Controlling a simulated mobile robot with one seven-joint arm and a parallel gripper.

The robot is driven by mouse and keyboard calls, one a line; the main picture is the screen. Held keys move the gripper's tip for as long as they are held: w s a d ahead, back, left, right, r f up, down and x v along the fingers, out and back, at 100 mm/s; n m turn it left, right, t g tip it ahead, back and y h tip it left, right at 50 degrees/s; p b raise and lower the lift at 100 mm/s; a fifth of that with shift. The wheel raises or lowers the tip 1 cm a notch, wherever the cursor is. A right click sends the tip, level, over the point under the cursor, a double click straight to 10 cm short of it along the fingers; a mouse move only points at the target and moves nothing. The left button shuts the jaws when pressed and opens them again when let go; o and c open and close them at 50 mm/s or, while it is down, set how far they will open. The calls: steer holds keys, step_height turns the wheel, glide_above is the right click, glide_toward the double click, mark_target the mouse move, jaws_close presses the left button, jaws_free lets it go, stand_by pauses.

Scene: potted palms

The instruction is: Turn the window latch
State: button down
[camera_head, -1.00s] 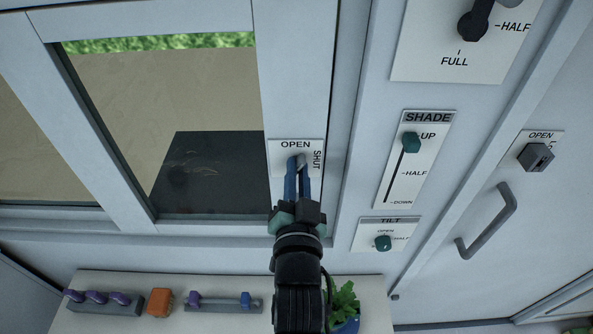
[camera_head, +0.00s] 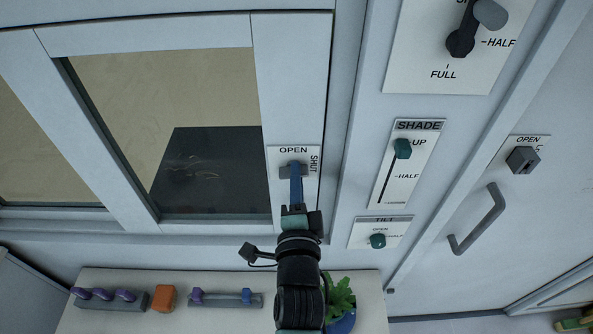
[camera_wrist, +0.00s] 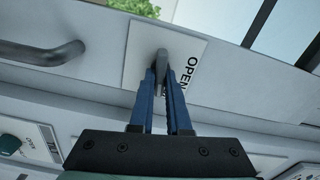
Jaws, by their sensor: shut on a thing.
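The window latch (camera_head: 290,171) is a small grey handle on a white plate (camera_head: 283,154) marked OPEN at the top and SHUT on the right side. It is mounted on the window's right frame. My gripper (camera_head: 296,172) has its blue fingers at the latch and covers part of it. In the wrist view, my gripper (camera_wrist: 162,75) is shut on the grey latch (camera_wrist: 161,58), which sits between the fingertips.
A shade slider (camera_head: 402,149), a tilt knob (camera_head: 378,240) and a dial (camera_head: 462,42) are on the wall to the right. A door handle (camera_head: 475,220) stands further right. Below, a shelf (camera_head: 230,284) holds an orange block (camera_head: 163,298) and a potted plant (camera_head: 341,300).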

steer(key=shift+m+p, duration=0.45)
steer(key=shift+m, duration=0.35)
steer(key=shift+f, duration=0.1)
steer(key=c, duration=0.9)
jaws_free()
steer(key=s+b, duration=0.5)
steer(key=s, duration=0.8)
steer(key=shift+b, duration=0.3)
